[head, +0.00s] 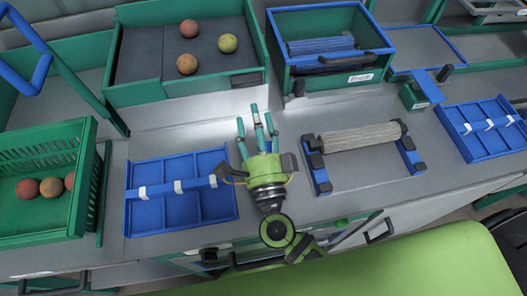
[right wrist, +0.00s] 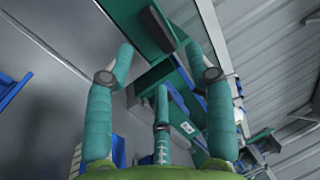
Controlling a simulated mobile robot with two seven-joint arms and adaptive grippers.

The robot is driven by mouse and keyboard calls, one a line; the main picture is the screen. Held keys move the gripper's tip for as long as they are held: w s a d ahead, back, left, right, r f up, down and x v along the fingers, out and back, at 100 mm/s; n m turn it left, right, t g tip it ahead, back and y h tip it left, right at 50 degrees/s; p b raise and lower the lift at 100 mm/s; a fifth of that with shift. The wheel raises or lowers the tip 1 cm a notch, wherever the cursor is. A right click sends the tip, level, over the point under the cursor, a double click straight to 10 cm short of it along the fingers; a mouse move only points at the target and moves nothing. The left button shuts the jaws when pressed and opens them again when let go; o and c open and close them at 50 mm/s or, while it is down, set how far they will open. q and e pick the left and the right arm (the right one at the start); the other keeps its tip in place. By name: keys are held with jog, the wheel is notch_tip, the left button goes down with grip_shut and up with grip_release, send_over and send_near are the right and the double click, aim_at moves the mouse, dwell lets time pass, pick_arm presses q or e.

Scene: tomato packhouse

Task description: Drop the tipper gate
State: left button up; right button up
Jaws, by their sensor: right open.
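A green-walled bin (head: 212,88) with a dark sloping floor stands at the back left of the head view and holds several red and yellowish tomatoes. A short dark handle (head: 247,80) is on its front right; I take this front panel for the tipper gate, but cannot be sure. The green panel (right wrist: 140,22) and dark handle (right wrist: 157,30) also show in the right wrist view, beyond the fingertips. My right gripper (head: 254,120) is open and empty over the bench, its fingers pointing at the bin, apart from the handle. My left gripper is out of view.
A green crate (head: 85,180) with tomatoes is at left. Blue divided trays (head: 215,205) (head: 480,150) lie on the bench. A grey roller (head: 360,136) sits on blue supports. A blue-rimmed green box (head: 330,82) stands behind. Bare bench lies before the bin.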

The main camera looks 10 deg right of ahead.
jog(key=r+v, duration=0.2)
jog(key=v, duration=0.6)
jog(key=shift+s, duration=0.6)
